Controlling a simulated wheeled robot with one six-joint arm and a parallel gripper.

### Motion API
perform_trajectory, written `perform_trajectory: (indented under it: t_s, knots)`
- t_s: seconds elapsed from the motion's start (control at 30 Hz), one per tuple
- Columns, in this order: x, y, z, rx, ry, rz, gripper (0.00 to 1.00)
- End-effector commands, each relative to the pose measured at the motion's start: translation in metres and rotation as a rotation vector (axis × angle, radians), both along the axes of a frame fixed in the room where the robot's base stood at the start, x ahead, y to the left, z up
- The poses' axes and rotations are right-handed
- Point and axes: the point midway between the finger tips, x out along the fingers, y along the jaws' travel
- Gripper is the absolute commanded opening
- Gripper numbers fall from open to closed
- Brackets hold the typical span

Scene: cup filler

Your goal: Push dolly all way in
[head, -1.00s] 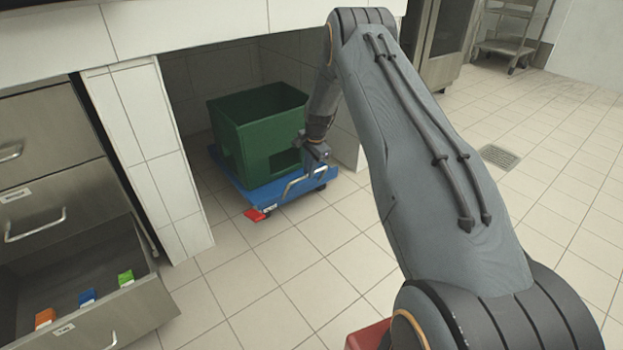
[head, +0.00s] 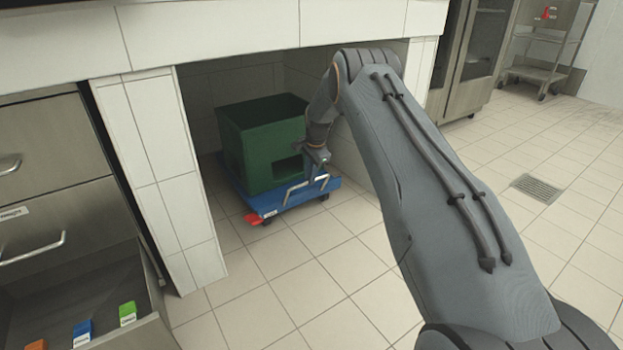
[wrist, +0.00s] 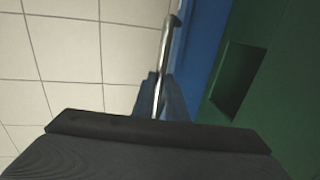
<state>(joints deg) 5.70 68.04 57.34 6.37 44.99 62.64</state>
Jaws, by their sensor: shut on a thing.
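The blue dolly (head: 268,204) stands on the tiled floor in the alcove under the white tiled counter, its front edge near the alcove opening. A green crate (head: 262,145) sits on it. A red pedal or tab (head: 252,219) sticks out at its front left corner. My gripper (head: 318,178) is at the dolly's front right and shut on its metal handle (head: 293,188). The wrist view shows the handle (wrist: 163,62) running between my fingers (wrist: 160,98), with the blue deck and green crate at the right. My arm hides part of the alcove's right side.
A white tiled pillar (head: 165,190) bounds the alcove on the left. An open drawer (head: 95,312) with several coloured blocks juts out at the lower left. A metal rack (head: 540,60) and a floor drain (head: 537,187) are at the right. The floor before the dolly is clear.

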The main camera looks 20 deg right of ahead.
Motion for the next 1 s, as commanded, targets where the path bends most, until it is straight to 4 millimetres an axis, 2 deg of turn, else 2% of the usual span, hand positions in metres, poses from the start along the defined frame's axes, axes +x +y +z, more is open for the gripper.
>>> perform_trajectory:
  t_s: [0.27, 0.3, 0.37, 0.4, 0.77, 1.0]
  knots:
    - [0.006, 0.001, 0.001, -0.004, -0.018, 0.002, 0.00]
    - [0.006, 0.002, 0.001, -0.004, -0.018, 0.002, 0.19]
    - [0.006, 0.002, 0.001, -0.004, -0.016, 0.003, 0.29]
    - [0.005, 0.003, 0.001, -0.004, -0.016, 0.003, 0.31]
    - [0.003, 0.003, 0.005, -0.002, -0.012, 0.004, 0.31]
    - [-0.002, 0.000, 0.033, -0.003, -0.012, 0.002, 0.31]
